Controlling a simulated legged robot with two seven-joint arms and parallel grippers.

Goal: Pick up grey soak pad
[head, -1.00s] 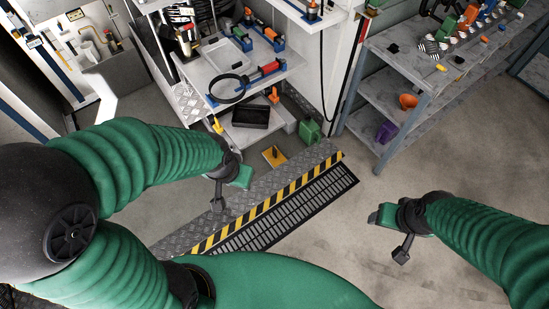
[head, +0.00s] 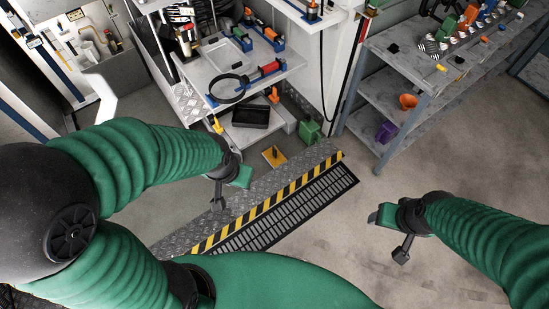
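I cannot pick out the grey soak pad for certain in the head view. A flat pale grey piece (head: 224,57) lies on the upper shelf of the cart, but I cannot tell whether it is a pad or a tray. My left gripper (head: 241,177) hangs over the floor in front of the cart, apart from the shelf. My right gripper (head: 381,216) hangs over bare floor at the right, below the workbench. I see nothing held in either, and the fingers are too small to tell open from shut.
The cart holds a black ring (head: 229,88) and a black bin (head: 250,116). A green can (head: 309,131) and a yellow-based piece (head: 274,156) stand on the floor. A metal workbench (head: 385,70) with several parts is at the right. A floor grate (head: 290,207) lies in front.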

